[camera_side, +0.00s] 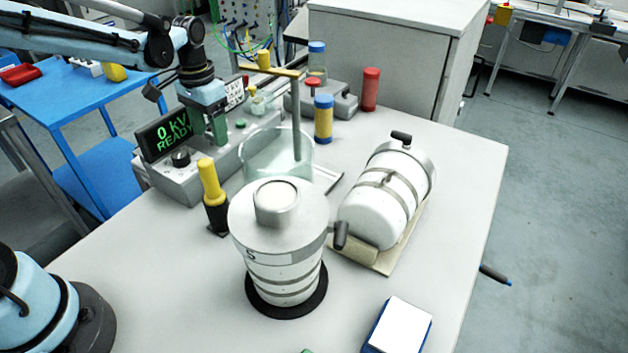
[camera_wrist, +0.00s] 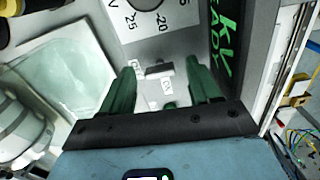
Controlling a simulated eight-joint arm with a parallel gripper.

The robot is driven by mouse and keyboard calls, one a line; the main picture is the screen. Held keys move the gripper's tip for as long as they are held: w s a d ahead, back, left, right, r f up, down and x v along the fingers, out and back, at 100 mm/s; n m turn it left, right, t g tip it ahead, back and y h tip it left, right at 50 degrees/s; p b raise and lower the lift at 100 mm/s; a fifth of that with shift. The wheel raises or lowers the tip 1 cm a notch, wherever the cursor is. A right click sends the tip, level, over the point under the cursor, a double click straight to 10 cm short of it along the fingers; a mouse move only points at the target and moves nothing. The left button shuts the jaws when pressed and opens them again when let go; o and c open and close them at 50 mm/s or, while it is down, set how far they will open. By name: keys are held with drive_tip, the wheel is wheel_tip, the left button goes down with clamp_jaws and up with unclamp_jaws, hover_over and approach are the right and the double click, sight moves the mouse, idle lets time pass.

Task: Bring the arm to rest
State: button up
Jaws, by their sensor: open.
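My gripper (camera_wrist: 158,88) shows in the wrist view with its two green fingers apart and nothing between them. Below it in that view is the top of a grey control box with a small dark switch (camera_wrist: 158,69) and small white labels. In the side view my gripper (camera_side: 208,132) hangs over the grey control box (camera_side: 172,184), beside its display (camera_side: 167,134), which reads "0 kV READY". Whether the fingertips touch the box cannot be told. My arm reaches in from the upper left.
Right of the box stand a glass vessel (camera_side: 262,160), a yellow-handled tool (camera_side: 211,187), a white canister upright (camera_side: 283,250) and another lying on a cradle (camera_side: 378,207). Behind are a blue-yellow cylinder (camera_side: 323,120) and a red one (camera_side: 370,90). The table's right side (camera_side: 468,165) is clear.

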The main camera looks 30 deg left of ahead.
drive_tip(key=shift+m, duration=1)
drive_tip(key=shift+r+m, duration=0.3)
drive_tip(key=shift+r, duration=0.1)
wheel_tip(320, 180, up, 11)
wheel_tip(320, 180, down, 12)
drive_tip(key=n, duration=0.3)
drive_tip(key=shift+r, duration=0.15)
drive_tip(key=shift+n, duration=0.6)
drive_tip(key=shift+o, duration=0.3)
